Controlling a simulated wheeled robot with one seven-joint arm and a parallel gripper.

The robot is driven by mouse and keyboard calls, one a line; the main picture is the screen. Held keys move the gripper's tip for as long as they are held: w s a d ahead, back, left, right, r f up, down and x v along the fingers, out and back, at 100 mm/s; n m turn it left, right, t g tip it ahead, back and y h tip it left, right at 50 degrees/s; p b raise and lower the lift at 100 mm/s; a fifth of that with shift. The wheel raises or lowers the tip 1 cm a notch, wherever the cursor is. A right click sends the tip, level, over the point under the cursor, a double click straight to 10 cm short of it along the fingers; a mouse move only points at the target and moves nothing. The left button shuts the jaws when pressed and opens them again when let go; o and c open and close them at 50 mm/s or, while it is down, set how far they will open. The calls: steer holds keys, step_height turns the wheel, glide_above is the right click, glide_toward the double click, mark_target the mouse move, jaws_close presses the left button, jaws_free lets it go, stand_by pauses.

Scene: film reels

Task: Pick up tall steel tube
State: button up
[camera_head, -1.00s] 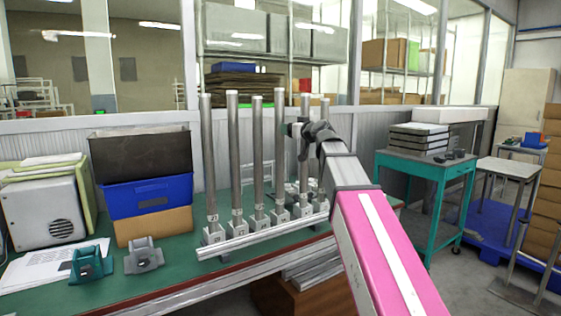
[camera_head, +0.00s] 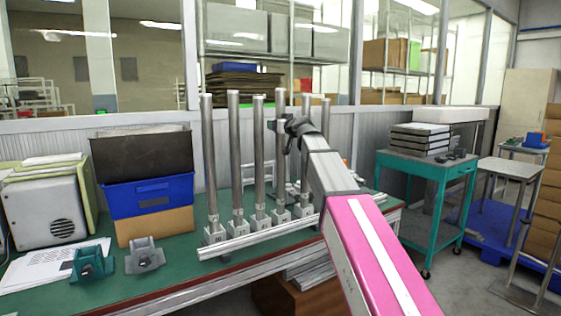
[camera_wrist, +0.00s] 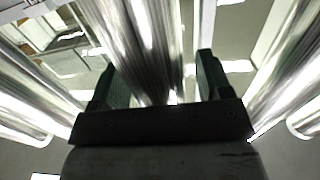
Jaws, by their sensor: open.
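Several tall steel tubes stand upright in small metal blocks along a metal rail (camera_head: 258,238) on the green bench. They include a far-left tube (camera_head: 210,160), a second tube (camera_head: 235,160) and a third tube (camera_head: 258,160); others stand farther right, partly hidden by my arm. My gripper (camera_head: 275,125) is at the upper part of the tubes, right of the third one. In the wrist view my gripper (camera_wrist: 157,80) has its dark fingers apart. A shiny tube (camera_wrist: 140,40) shows in the gap between them; contact cannot be told. More tubes flank both fingers.
Neighbouring tubes stand close on both sides of my gripper. Two small clamp-like fixtures (camera_head: 145,256) and a blue bin (camera_head: 148,196) are on the bench (camera_head: 185,268) at left. A teal cart (camera_head: 425,170) stands at right.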

steer(key=shift+w+a, duration=0.2)
steer(key=shift+w, duration=0.05)
jaws_close()
steer(key=shift+r, duration=0.15)
